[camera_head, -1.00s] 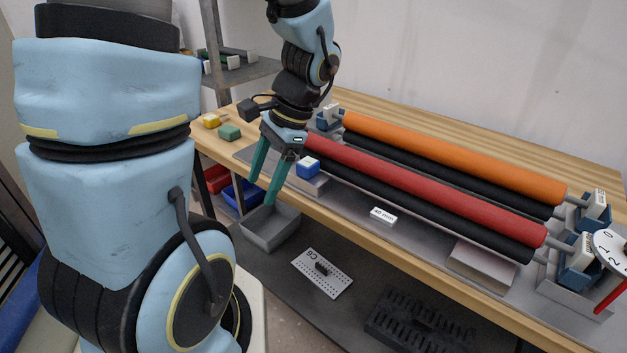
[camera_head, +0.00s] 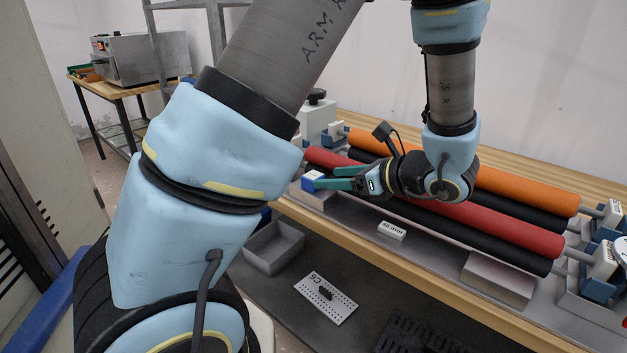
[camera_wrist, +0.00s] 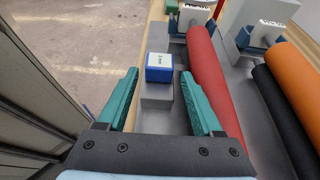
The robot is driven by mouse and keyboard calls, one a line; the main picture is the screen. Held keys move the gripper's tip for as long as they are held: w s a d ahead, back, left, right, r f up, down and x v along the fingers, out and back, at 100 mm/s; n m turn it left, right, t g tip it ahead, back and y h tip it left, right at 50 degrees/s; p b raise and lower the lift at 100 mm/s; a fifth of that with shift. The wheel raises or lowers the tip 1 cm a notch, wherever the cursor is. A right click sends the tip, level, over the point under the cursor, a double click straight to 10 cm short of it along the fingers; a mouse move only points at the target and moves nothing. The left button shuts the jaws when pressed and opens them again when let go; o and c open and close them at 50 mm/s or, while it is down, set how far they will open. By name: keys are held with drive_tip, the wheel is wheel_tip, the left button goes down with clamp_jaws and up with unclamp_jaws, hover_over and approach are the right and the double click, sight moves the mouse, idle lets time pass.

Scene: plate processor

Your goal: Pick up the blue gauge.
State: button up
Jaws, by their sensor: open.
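The blue gauge (camera_head: 313,182) is a small blue block with a white labelled top, at the left end of the rollers. It also shows in the wrist view (camera_wrist: 159,74), resting on a grey block (camera_wrist: 157,92). My gripper (camera_head: 334,178) lies roughly level just right of the gauge, its green fingers pointing left at it. In the wrist view my gripper (camera_wrist: 160,76) is open, with one fingertip on each side of the gauge and a gap to both. Whether the fingertips are at the gauge's height is hard to tell.
A red roller (camera_head: 470,221) runs close beside my right finger in the wrist view. An orange roller (camera_head: 520,187) and black rollers lie parallel. A white "40 mm" block (camera_head: 391,231) sits on the metal plate. A grey bin (camera_head: 273,248) stands below the bench edge.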

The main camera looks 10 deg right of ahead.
sight(313, 175)
drive_tip(key=p+x, duration=0.1)
drive_tip(key=x, duration=0.5)
drive_tip(key=shift+w+a, duration=0.1)
drive_tip(key=shift+a, duration=0.1)
drive_tip(key=shift+c, duration=0.4)
clamp_jaws()
